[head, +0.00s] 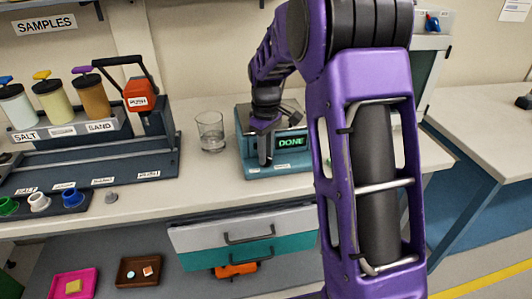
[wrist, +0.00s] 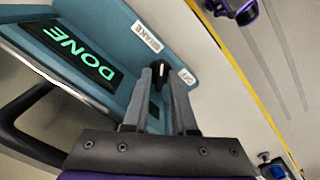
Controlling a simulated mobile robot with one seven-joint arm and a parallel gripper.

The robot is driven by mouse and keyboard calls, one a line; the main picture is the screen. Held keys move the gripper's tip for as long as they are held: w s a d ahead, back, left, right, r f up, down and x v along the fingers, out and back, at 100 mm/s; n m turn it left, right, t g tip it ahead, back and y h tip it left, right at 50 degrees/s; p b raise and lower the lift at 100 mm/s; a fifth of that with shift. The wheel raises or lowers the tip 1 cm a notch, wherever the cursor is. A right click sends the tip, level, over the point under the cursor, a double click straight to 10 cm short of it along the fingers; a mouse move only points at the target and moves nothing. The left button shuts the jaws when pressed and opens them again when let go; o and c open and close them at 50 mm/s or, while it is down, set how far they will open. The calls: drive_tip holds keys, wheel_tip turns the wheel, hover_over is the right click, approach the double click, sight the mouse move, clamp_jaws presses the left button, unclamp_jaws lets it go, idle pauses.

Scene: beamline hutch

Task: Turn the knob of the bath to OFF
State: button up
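The bath (head: 248,160) is a teal box on the bench, with a display (head: 291,141) that reads DONE in green. The display also shows large in the wrist view (wrist: 70,50). Its small black knob (wrist: 158,72) has a pale mark and sits by the white labels SHAKE (wrist: 147,37) and OFF (wrist: 187,77). I cannot tell exactly where the mark points. My gripper (wrist: 159,80) has a fingertip on each side of the knob, seemingly closed on it. In the head view my gripper (head: 265,150) is at the bath's front and hides the knob.
A glass beaker (head: 210,132) stands just left of the bath. A drawer unit (head: 243,240) is below the bench. My arm covers the space right of the bath.

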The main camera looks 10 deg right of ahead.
drive_tip(key=shift+c, duration=0.3)
clamp_jaws()
drive_tip(key=m+p, duration=0.2)
drive_tip(key=m, duration=0.1)
drive_tip(key=shift+r+m, duration=0.1)
drive_tip(key=shift+m, duration=0.3)
drive_tip(key=m+p, duration=0.1)
drive_tip(key=m, duration=0.2)
drive_tip(key=shift+m, duration=0.4)
drive_tip(key=m+p, duration=0.1)
drive_tip(key=m, duration=0.3)
drive_tip(key=shift+p, duration=0.35)
drive_tip(key=shift+a+m+p, duration=0.1)
drive_tip(key=shift+m+p, duration=0.5)
drive_tip(key=shift+m, duration=1.5)
